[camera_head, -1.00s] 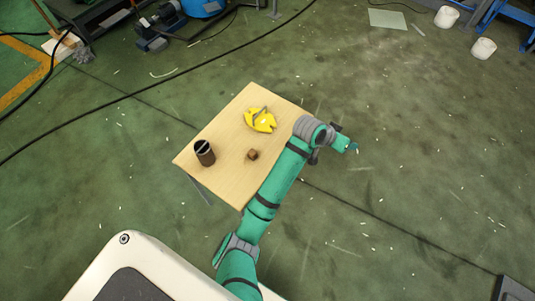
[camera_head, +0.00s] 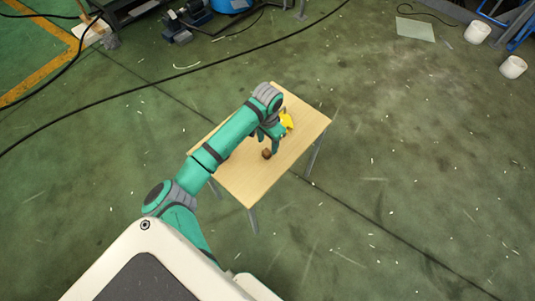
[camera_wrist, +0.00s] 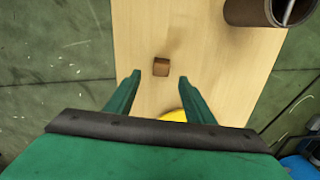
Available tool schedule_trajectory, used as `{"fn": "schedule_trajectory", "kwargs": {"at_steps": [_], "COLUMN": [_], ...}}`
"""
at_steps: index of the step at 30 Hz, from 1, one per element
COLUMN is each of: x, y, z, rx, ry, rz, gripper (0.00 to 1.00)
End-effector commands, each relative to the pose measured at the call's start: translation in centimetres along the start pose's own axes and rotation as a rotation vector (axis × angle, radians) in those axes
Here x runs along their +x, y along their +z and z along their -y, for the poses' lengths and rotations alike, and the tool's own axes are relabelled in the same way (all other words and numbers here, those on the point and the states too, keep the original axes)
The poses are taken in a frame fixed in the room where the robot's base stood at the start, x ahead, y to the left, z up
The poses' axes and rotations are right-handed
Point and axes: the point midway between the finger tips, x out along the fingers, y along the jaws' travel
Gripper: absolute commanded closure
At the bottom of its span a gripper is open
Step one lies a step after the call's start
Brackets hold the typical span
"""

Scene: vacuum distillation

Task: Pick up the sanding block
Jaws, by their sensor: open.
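The sanding block is a small brown block (camera_head: 267,154) on the light wooden table, near the middle of its near half. In the wrist view the same block (camera_wrist: 161,67) lies just beyond the fingertips, roughly centred between them. My gripper (camera_wrist: 158,76) is open and empty, with its two green fingers spread on either side. In the head view my gripper (camera_head: 274,146) points down over the table close to the block. I cannot tell its exact height above the table.
The wooden table (camera_head: 305,125) has a yellow object (camera_head: 287,121), partly hidden by my arm. A dark brown cylinder (camera_wrist: 262,12) shows at the top right of the wrist view; my arm hides it in the head view. The table's right part is clear.

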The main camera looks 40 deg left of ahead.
Motion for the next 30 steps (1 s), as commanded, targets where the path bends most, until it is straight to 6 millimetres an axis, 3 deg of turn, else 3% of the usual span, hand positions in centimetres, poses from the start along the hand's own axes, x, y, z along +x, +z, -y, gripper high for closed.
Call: {"fn": "schedule_trajectory", "kwargs": {"at_steps": [8,18,27,28,30], "x": [2.1,6.3,6.9,6.9,6.8], "y": [0.0,0.3,0.3,0.3,0.3], "z": [0.0,0.2,0.2,0.2,0.2], "rx": [0.000,0.000,0.000,0.000,0.000], "ry": [0.000,0.000,0.000,0.000,0.000], "rz": [-0.001,-0.001,-0.002,-0.002,-0.002], "gripper": [0.52,0.52,0.52,0.54,0.71]}}
